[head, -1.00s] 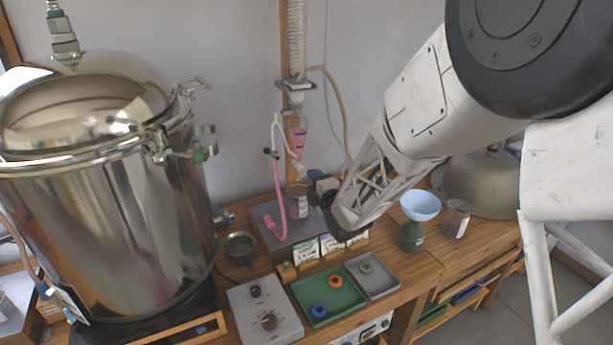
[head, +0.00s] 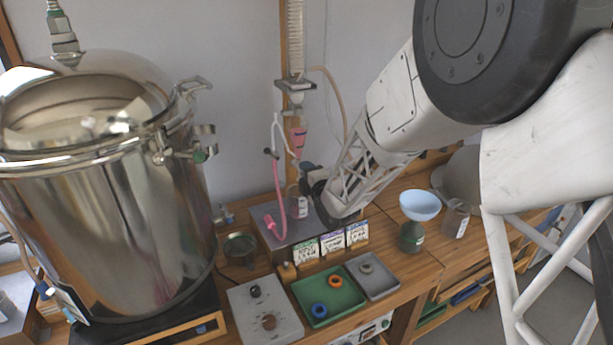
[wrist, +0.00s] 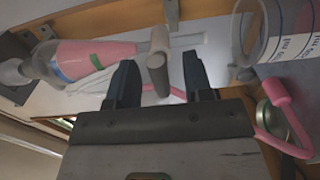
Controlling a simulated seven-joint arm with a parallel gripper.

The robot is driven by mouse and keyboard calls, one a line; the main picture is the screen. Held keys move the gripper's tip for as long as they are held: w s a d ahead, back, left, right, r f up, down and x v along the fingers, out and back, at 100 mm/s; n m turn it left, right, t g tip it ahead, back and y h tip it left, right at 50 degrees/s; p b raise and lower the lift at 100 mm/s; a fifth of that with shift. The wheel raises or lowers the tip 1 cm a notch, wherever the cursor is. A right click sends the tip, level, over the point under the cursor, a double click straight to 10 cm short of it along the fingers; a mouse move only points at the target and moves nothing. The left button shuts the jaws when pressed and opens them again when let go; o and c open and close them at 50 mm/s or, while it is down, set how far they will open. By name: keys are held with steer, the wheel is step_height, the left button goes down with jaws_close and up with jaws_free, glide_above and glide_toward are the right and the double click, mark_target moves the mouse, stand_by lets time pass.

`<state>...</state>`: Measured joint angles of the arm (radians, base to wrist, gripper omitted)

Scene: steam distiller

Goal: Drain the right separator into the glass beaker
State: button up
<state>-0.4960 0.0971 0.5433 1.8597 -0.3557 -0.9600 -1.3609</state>
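The separator (head: 298,138), a slim clear vessel with pink liquid, hangs below the coil on the wooden post. In the wrist view, the separator (wrist: 95,58) lies sideways with a green mark, and its grey T-shaped tap handle (wrist: 158,62) sits between my fingertips in the picture. I cannot tell whether they touch it. My gripper (wrist: 160,78) is open. In the head view, my gripper (head: 308,180) is beside the separator's lower end, partly hidden by its own body. The glass beaker (head: 296,206) stands below; its labelled wall (wrist: 290,40) shows at upper right in the wrist view.
A pink hose (head: 279,185) hangs left of the separator. Small labelled boxes (head: 332,243), a green tray (head: 335,298) and a grey control box (head: 263,310) are in front. A large steel boiler (head: 100,190) fills the left. A green flask with blue funnel (head: 420,206) stands right.

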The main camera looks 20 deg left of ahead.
steer(key=c, duration=0.7)
